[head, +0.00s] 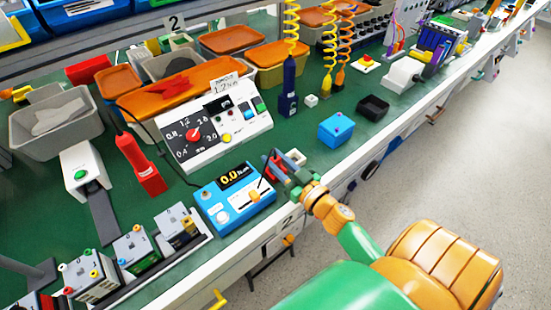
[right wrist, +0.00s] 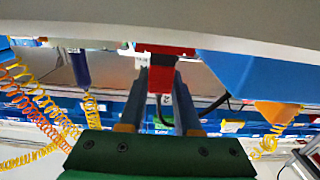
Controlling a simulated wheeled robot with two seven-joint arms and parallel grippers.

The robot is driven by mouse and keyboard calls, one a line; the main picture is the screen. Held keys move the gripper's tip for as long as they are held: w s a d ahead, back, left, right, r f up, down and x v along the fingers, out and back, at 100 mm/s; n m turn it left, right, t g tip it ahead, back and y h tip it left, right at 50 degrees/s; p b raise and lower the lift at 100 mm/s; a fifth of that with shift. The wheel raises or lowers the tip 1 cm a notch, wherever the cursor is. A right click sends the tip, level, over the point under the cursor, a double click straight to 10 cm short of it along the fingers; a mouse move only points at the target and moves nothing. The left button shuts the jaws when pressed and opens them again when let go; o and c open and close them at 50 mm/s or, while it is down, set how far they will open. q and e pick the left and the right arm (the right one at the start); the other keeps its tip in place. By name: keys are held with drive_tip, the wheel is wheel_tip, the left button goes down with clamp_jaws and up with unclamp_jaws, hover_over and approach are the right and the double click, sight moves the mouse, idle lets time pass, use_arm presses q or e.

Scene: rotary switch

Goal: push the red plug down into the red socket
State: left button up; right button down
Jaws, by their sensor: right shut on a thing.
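My right gripper (head: 287,172) is at the front edge of the bench, just right of the blue meter box. In the right wrist view its two blue-grey fingers (right wrist: 161,115) are shut on the red plug (right wrist: 161,78). A black cable runs from the plug. The plug also shows as a small red patch in the head view (head: 275,167), mostly hidden by the gripper. In the right wrist view a wider red piece (right wrist: 166,49), likely the red socket, lies at the plug's far end against a pale surface. I cannot tell how deep the plug sits. My left gripper is not in view.
The blue meter box (head: 233,200) reading 0.0 stands close left of the gripper. A white dial panel (head: 213,133) is behind it. A small blue box (head: 336,130) and a black tray (head: 373,107) stand to the right. Green bench top between them is free.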

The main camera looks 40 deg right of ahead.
drive_tip(key=shift+f+b, duration=0.5)
drive_tip(key=shift+f, duration=0.2)
drive_tip(key=c, duration=0.5)
unclamp_jaws()
drive_tip(key=s, duration=0.6)
drive_tip(key=shift+s+d, duration=0.2)
drive_tip(key=shift+s, duration=0.4)
